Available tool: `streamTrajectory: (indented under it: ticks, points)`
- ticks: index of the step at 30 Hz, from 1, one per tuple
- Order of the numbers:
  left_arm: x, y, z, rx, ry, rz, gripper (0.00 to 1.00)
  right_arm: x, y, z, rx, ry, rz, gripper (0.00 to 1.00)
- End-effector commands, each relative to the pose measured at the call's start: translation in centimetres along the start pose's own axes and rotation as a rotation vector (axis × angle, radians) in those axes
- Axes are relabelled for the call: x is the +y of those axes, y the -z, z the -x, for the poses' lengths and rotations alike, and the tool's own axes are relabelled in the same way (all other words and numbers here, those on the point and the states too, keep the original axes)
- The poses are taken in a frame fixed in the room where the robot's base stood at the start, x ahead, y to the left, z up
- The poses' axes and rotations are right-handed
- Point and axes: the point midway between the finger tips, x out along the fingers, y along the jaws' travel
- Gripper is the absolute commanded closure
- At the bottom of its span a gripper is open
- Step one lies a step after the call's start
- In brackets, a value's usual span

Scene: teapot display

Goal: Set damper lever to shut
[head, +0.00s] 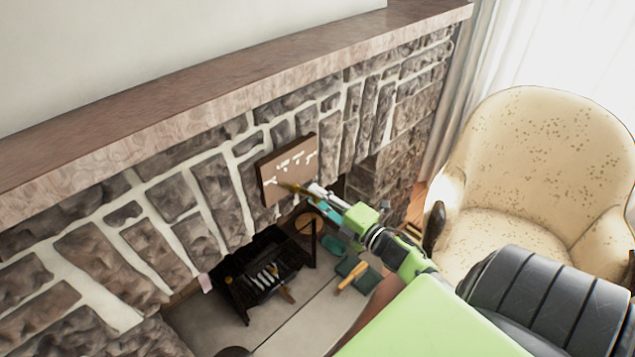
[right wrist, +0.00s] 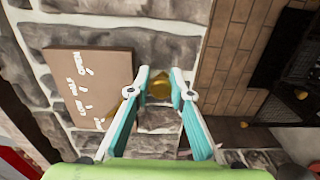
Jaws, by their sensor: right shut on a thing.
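A brown panel (head: 289,168) with white markings is fixed to the stone wall above the hearth opening; it also shows in the right wrist view (right wrist: 92,85). A brass damper lever (head: 291,187) shows at the panel's lower edge, its end reaching to my right gripper (head: 318,194). In the right wrist view, my right gripper (right wrist: 160,82) has its teal and white fingers on either side of the brass lever (right wrist: 160,88) and is shut on it. The fingers hide part of the lever, and I cannot read its setting. My left gripper is not in view.
A stone fireplace wall (head: 170,200) with a long mantel (head: 230,85) runs across the back. A dark rack (head: 262,280) and a yellow-handled tool (head: 352,277) are below. A cream armchair (head: 540,150) stands at the right, close to my right arm.

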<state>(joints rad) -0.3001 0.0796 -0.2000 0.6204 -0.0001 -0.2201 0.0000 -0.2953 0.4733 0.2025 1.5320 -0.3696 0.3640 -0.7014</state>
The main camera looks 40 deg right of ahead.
Motion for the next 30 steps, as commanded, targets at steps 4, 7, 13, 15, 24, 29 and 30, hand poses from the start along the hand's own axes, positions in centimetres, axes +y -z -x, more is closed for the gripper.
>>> streamTrajectory:
  ticks: [4, 7, 13, 15, 24, 29, 30]
  points:
    - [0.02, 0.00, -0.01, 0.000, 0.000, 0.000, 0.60, -0.11, 0.46, 0.02, 0.011, 0.002, 0.025, 1.00]
    - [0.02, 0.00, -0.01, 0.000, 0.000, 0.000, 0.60, -0.12, 0.42, 0.03, 0.011, 0.003, 0.030, 1.00]
    - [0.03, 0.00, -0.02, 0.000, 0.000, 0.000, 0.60, -0.17, 0.40, 0.06, 0.010, 0.004, 0.031, 1.00]
    - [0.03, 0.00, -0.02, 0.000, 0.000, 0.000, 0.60, -0.18, 0.40, 0.07, 0.010, 0.004, 0.030, 1.00]
    - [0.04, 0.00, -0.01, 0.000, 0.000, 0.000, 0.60, -0.10, 0.17, 0.06, 0.005, 0.003, 0.027, 0.64]
    - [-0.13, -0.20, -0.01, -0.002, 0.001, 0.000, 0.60, -0.07, 0.05, 0.16, 0.003, 0.003, 0.026, 0.64]
    - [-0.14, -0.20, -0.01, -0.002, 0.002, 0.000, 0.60, -0.09, 0.03, 0.35, 0.003, 0.004, 0.026, 0.64]
